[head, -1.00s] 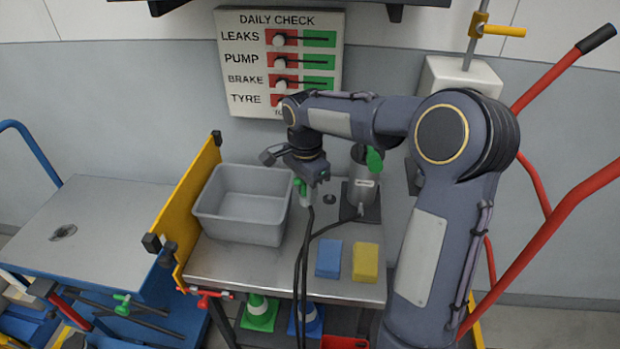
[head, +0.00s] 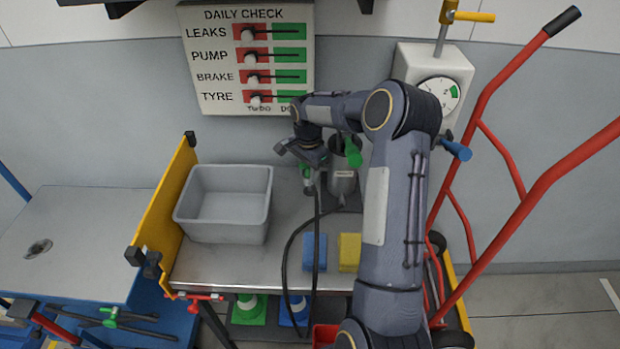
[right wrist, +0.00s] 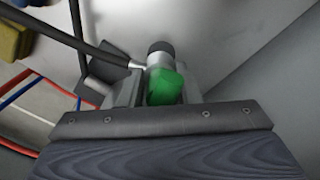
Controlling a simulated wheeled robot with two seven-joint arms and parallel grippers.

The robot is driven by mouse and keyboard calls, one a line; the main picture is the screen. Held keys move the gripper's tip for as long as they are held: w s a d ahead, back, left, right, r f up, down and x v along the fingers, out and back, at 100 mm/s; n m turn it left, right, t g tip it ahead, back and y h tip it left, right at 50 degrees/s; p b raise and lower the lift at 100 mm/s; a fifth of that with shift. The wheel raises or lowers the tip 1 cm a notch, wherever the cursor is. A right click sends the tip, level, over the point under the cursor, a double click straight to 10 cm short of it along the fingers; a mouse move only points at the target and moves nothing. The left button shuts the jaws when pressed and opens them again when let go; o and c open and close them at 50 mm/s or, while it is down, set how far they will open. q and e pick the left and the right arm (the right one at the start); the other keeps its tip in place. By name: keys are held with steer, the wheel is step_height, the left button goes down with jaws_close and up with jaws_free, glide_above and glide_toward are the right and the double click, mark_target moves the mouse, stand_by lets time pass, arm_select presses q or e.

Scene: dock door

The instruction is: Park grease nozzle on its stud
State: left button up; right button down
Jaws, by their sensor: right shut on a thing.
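My right gripper (head: 307,166) is shut on the grease nozzle (head: 307,178), above the back of the metal cart top, just left of the grey pump canister (head: 342,182). Only a green and grey part of the nozzle shows below the jaws. In the right wrist view, the nozzle's green body (right wrist: 164,86) sits between the jaws, with a dark round end beyond it and the black hose (right wrist: 88,45) joining at its side. I cannot make out the stud now; the gripper and hose cover that area. My left gripper is not in view.
A grey bin (head: 225,204) stands left of the gripper, beside a yellow side panel (head: 165,200). A blue block (head: 315,252) and a yellow block (head: 349,252) lie at the front. The hose (head: 286,262) hangs over the front edge. A red hand truck (head: 483,100) stands right.

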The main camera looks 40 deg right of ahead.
steer(key=shift+d+f, duration=0.2)
steer(key=shift+w+d+f, duration=0.1)
steer(key=shift+d+f, duration=0.1)
steer(key=shift+f, duration=1.7)
steer(key=c, duration=1.1)
jaws_free()
steer(key=shift+o, duration=0.2)
